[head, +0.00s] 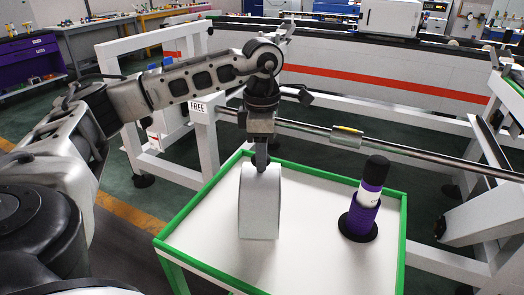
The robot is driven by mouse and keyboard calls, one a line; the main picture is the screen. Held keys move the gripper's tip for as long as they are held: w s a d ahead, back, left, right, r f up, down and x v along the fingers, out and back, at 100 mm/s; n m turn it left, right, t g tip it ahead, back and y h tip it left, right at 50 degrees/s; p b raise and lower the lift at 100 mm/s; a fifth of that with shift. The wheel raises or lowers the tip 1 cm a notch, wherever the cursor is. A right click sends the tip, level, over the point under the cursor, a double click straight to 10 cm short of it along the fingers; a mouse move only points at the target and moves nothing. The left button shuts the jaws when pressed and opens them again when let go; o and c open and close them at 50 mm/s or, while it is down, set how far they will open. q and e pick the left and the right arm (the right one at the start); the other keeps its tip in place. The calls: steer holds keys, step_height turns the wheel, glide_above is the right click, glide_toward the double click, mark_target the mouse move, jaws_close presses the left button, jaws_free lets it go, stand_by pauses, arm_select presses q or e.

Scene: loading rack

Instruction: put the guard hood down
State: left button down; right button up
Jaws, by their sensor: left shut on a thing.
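The guard hood (259,205) is a pale grey, box-like piece with a rounded top, over the left part of the white table. My left gripper (261,165) points straight down and is shut on the hood's top edge. The hood hangs upright below the fingers. I cannot tell whether its lower edge touches the table top or is a little above it. My right gripper is not in view.
The white table (310,250) has a raised green rim. A purple and black cylinder with a white band (369,195) stands on its right side. A metal bar (400,147) and white rack frame run behind. The table's front middle is clear.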

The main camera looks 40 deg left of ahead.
arm_select(q)
steer(key=shift+f, duration=0.35)
steer(key=c, duration=0.9)
jaws_free()
